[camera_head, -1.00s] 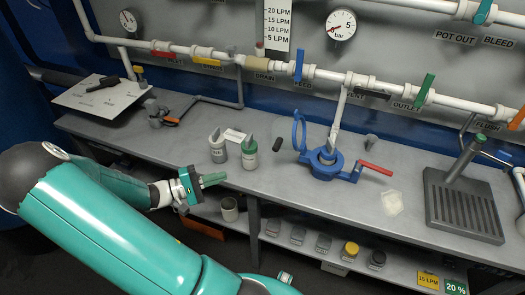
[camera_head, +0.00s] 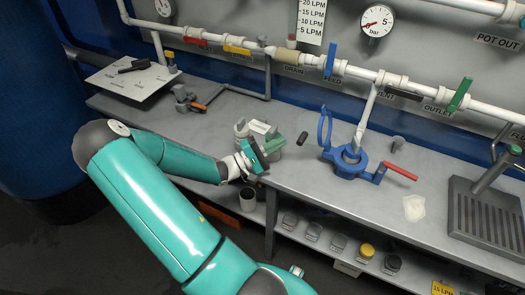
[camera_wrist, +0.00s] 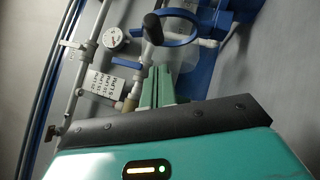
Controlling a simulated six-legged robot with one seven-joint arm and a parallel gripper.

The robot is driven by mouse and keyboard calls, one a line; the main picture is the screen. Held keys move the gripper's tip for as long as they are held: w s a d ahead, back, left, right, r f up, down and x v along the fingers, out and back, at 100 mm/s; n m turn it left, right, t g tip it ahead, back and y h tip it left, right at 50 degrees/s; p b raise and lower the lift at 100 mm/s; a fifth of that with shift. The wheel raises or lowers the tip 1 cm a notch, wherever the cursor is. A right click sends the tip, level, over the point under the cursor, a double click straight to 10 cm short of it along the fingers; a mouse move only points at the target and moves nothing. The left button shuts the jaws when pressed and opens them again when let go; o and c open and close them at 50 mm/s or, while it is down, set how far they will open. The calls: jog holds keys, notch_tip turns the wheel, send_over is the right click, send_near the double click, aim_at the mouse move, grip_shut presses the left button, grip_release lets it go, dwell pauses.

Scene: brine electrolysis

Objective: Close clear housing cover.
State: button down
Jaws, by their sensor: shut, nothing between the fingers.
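The blue housing (camera_head: 350,160) stands on the bench right of my gripper, with a red handle (camera_head: 400,172) at its right. Its blue ring-shaped cover (camera_head: 323,127) stands up, open, at the left side of the housing. In the wrist view the blue ring (camera_wrist: 165,42) shows beyond my fingers, with something clear near it. My gripper (camera_head: 275,144) is shut and empty, left of the housing and apart from it. Its green fingers also show in the wrist view (camera_wrist: 157,88).
Pipes with coloured valve handles (camera_head: 330,62) run along the back wall.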

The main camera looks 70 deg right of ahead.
jog(key=s, duration=0.1)
jog(key=s+r, duration=0.1)
jog(key=s, duration=0.1)
jog(key=shift+s+a+r, duration=0.15)
jog(key=shift+a+r, duration=0.1)
jog(key=shift+r, duration=0.1)
